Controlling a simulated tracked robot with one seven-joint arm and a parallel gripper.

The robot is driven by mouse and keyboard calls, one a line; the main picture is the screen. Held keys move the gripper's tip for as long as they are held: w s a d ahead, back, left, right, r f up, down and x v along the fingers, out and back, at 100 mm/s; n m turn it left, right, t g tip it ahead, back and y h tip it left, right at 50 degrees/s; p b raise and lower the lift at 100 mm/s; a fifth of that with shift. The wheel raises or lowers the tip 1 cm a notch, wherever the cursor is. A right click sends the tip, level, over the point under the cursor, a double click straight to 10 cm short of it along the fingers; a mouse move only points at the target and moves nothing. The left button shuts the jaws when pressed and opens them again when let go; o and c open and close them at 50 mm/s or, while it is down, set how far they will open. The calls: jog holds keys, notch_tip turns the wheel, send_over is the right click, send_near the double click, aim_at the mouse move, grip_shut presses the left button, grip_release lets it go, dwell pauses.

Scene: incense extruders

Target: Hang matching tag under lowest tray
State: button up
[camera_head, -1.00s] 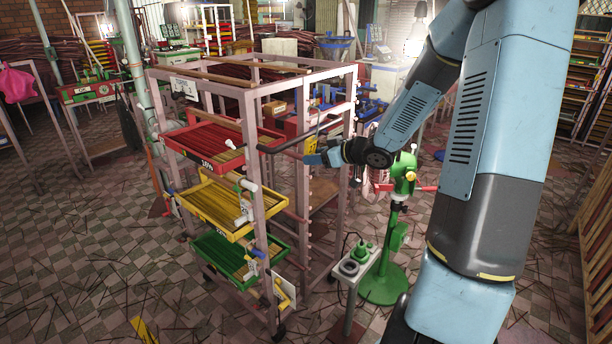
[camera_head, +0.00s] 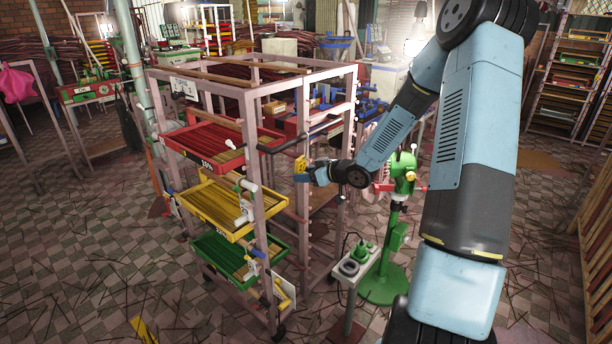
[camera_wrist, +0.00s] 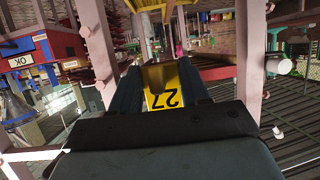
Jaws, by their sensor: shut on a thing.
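My gripper (camera_head: 301,176) is at the right side of the pink rack, shut on a yellow tag (camera_head: 300,165). In the wrist view the tag (camera_wrist: 162,98) sits between the fingers and reads 27, upside down. The rack holds a red tray (camera_head: 215,143) on top, a yellow tray (camera_head: 212,206) below it and a green tray (camera_head: 236,257) lowest. The trays carry printed labels; the yellow one seems to read 27%, but the print is small. My gripper is higher than the yellow and green trays.
Pink rack posts (camera_head: 303,128) stand close to my gripper, with pegs sticking out. Thin sticks litter the tiled floor (camera_head: 110,265).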

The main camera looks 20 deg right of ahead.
jog(key=shift+f, duration=0.2)
jog(key=o, duration=1.2)
jog(key=shift+c, duration=0.2)
jog(key=shift+d, duration=0.1)
